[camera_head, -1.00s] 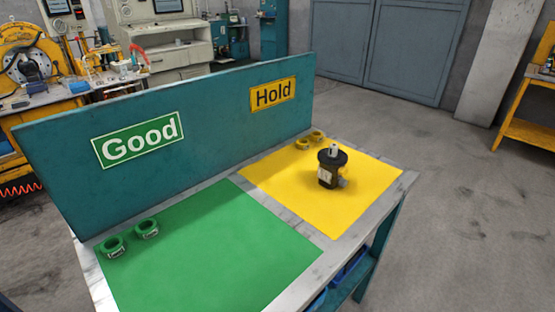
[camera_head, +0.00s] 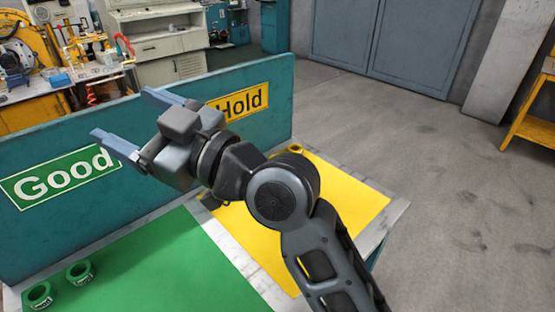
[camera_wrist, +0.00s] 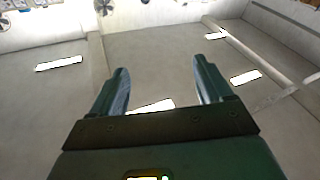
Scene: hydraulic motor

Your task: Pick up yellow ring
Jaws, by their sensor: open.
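One yellow ring (camera_head: 295,148) shows at the back edge of the yellow mat (camera_head: 348,205), just past my arm in the head view. A second yellow ring and the black motor are not visible now; my arm covers that part of the mat. My gripper (camera_head: 120,113) is raised in front of the teal board, to the left of the ring and apart from it. Its two blue-grey fingers are spread wide and empty. In the wrist view my gripper (camera_wrist: 161,68) is also open, with only grey surfaces and bright panels beyond it.
The teal board (camera_head: 50,232) carries a Good sign (camera_head: 60,177) and a Hold sign (camera_head: 240,104). Two green rings (camera_head: 40,294) (camera_head: 80,272) lie on the green mat (camera_head: 165,262).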

